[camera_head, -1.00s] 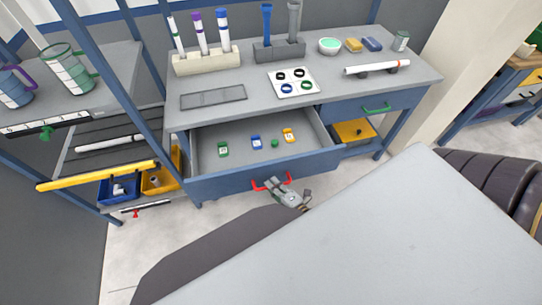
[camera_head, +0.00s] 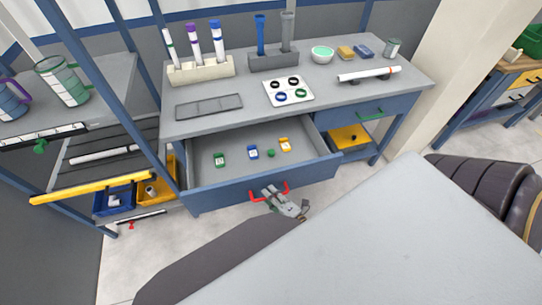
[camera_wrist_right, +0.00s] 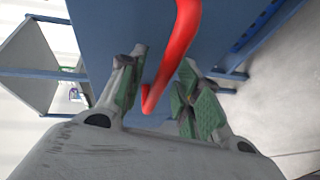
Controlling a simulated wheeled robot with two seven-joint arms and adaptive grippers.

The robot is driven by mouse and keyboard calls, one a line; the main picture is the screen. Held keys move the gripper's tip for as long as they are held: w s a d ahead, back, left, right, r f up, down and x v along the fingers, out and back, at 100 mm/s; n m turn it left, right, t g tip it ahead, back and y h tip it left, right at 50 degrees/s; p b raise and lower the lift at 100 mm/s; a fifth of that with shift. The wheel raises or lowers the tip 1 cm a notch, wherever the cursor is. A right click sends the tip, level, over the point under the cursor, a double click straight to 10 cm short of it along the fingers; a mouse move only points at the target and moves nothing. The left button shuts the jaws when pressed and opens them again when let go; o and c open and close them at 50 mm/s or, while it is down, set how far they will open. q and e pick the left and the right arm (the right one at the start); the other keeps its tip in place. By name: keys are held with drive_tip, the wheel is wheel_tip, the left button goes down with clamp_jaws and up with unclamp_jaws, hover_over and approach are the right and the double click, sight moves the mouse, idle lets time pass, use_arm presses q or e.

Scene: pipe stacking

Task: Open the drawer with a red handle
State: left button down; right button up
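The blue-fronted drawer (camera_head: 225,195) under the grey workbench is pulled well out, with its inside in view. Its red handle (camera_head: 256,196) is on the front face. My right gripper (camera_head: 270,191) is at this handle. In the right wrist view the red handle (camera_wrist_right: 182,45) passes between the two green-padded fingers of my right gripper (camera_wrist_right: 158,98). The fingers are apart, with gaps visible beside the handle, so they are around it rather than clamped on it. My left gripper is not in view.
In the drawer lie several small green, blue and yellow items (camera_head: 253,152). A second drawer with a green handle (camera_head: 370,115) is shut at the right. A shelf rack with a yellow bar (camera_head: 95,186) stands at the left. Bare floor (camera_head: 150,250) shows in front.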

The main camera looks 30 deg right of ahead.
drive_tip(key=v, duration=1.2)
idle(0.5)
drive_tip(key=shift+s+f, duration=0.1)
drive_tip(key=shift+s, duration=0.05)
idle(0.6)
